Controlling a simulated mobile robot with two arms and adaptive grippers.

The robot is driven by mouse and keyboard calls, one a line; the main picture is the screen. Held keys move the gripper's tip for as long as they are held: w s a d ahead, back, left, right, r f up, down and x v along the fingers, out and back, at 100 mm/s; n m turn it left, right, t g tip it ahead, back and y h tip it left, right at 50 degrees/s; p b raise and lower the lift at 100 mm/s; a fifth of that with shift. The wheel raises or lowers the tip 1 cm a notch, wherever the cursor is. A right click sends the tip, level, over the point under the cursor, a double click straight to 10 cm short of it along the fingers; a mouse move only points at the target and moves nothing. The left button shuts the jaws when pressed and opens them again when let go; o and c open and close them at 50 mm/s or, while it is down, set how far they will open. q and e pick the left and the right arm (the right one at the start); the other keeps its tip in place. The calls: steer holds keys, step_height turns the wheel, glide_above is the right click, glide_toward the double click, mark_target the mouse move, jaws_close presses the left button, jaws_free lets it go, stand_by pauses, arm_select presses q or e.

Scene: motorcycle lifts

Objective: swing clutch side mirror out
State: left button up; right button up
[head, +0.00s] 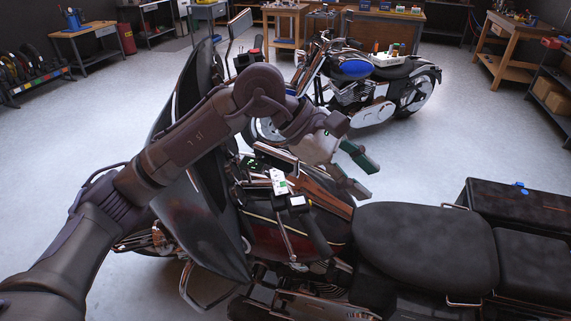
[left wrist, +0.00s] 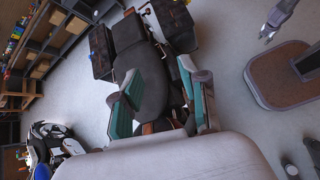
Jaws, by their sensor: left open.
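The near motorcycle faces left, with its clutch side towards me. The black clutch-side grip (head: 318,235) is in clear view. A dark, flat rectangular piece (head: 275,156) above the bars may be the clutch side mirror, turned in over the tank; I cannot be sure. My left gripper (head: 367,181) is open and empty above the tank, to the right of that piece and apart from it. In the left wrist view its two green-padded fingers (left wrist: 165,92) are spread over the seat (left wrist: 141,80). A grey gripper (left wrist: 265,34), apparently my right, is small in that view.
The other mirror (head: 239,24) stands up on its stalk at the far side. The dark windshield (head: 190,190) stands close under my left arm. A blue motorcycle (head: 355,70) is behind.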

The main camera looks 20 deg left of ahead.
arm_select(q)
steer(key=w+a+r+t+y, duration=0.1)
steer(key=w+a+y, duration=0.15)
steer(key=a, duration=0.25)
steer(key=w+a+t+y, duration=0.1)
steer(key=w+a+y, duration=0.1)
steer(key=a+y, duration=0.25)
steer(key=t+y, duration=0.1)
steer(key=y, duration=0.1)
glide_toward(285, 165)
steer(key=shift+n, duration=0.3)
steer(key=p+x, duration=0.1)
steer(key=x, duration=0.2)
steer(key=p+x, duration=0.2)
steer(key=x, duration=0.2)
steer(key=w+p+x, duration=0.1)
steer(key=x, duration=0.2)
steer(key=shift+w+a+f, duration=0.1)
steer(key=shift+a, duration=0.15)
steer(key=shift+w+f+p, duration=0.2)
steer(key=shift+f+p, duration=0.15)
steer(key=shift+f, duration=0.2)
jaws_close()
